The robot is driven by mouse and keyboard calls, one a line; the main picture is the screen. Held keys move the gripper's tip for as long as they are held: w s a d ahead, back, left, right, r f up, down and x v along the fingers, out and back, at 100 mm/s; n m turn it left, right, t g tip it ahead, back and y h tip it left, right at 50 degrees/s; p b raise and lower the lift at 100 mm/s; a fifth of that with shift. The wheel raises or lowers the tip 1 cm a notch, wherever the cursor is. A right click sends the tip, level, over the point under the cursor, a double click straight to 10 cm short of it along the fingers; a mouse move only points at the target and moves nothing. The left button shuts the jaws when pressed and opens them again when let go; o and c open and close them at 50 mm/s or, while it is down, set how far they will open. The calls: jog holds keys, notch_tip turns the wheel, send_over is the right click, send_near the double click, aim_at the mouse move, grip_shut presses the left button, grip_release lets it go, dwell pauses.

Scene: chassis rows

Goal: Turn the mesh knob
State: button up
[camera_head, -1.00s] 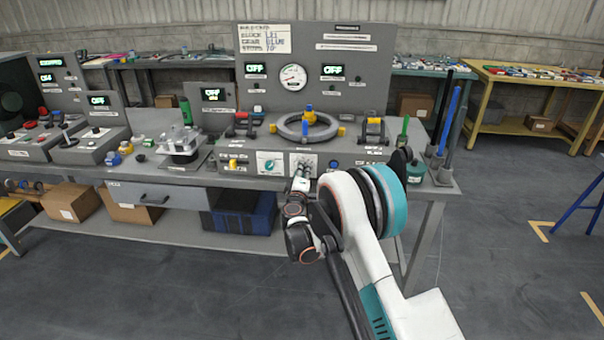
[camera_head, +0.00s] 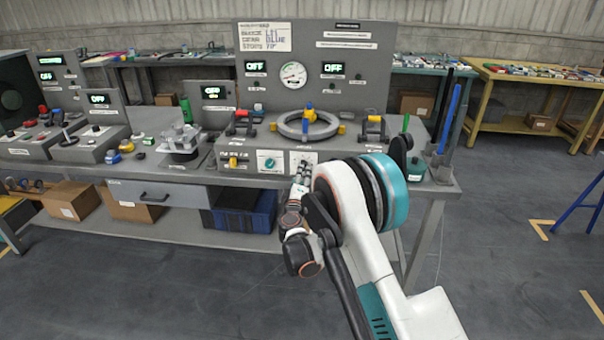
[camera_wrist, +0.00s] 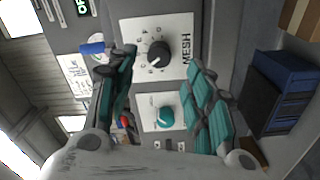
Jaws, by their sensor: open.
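The mesh knob (camera_wrist: 158,54) is a black round dial with a white mark, on a white plate labelled MESH. In the wrist view it lies ahead of my gripper (camera_wrist: 165,75), between the lines of its two fingers and apart from them. My gripper is open, with teal and dark fingers and nothing between them. In the head view my gripper (camera_head: 303,172) is in front of the panel's lower face, and hides the mesh knob there.
A teal knob (camera_wrist: 165,117) sits on a neighbouring plate; it also shows in the head view (camera_head: 270,162). A grey ring fixture (camera_head: 307,125) stands on the bench above the panel. A drawer handle (camera_head: 154,198) and blue crate (camera_head: 243,210) are below.

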jog(key=s, duration=0.7)
